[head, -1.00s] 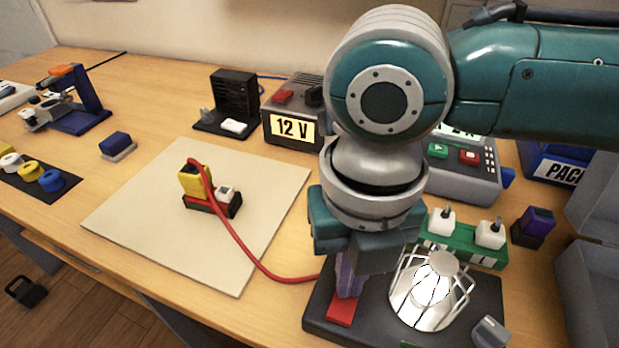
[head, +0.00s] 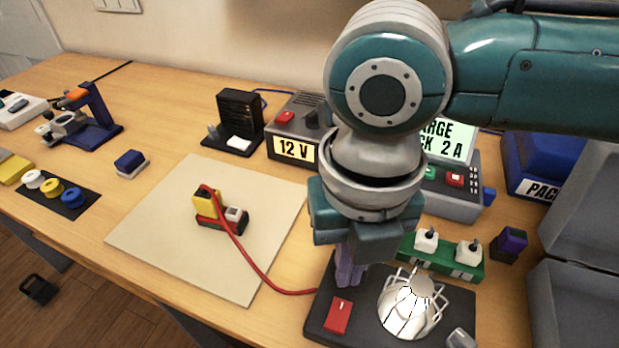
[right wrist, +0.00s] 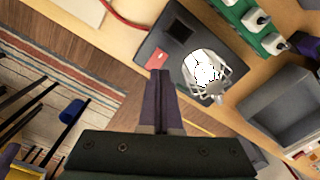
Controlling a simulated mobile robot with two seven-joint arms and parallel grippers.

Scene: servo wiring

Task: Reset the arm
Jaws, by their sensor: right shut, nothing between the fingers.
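My right gripper (head: 350,265) is shut and empty. It hangs above the dark base plate (head: 318,322), over the back of a red block (head: 338,316) on that plate. In the right wrist view its purple fingers (right wrist: 162,100) are together, with the plate (right wrist: 150,45) and the red block (right wrist: 157,56) beyond them. A caged lamp (head: 410,302) stands on the plate beside the red block. A red cable (head: 250,260) runs from the yellow plug piece (head: 206,200) on the beige mat (head: 150,235) to the plate. My left gripper is not in view.
A green strip with white switches (head: 440,258) lies behind the lamp, near a purple block (head: 509,244). The 12 V supply (head: 293,150) and a charger (head: 455,190) stand at the back. Grey bins (head: 570,310) are at right. The mat's front half is clear.

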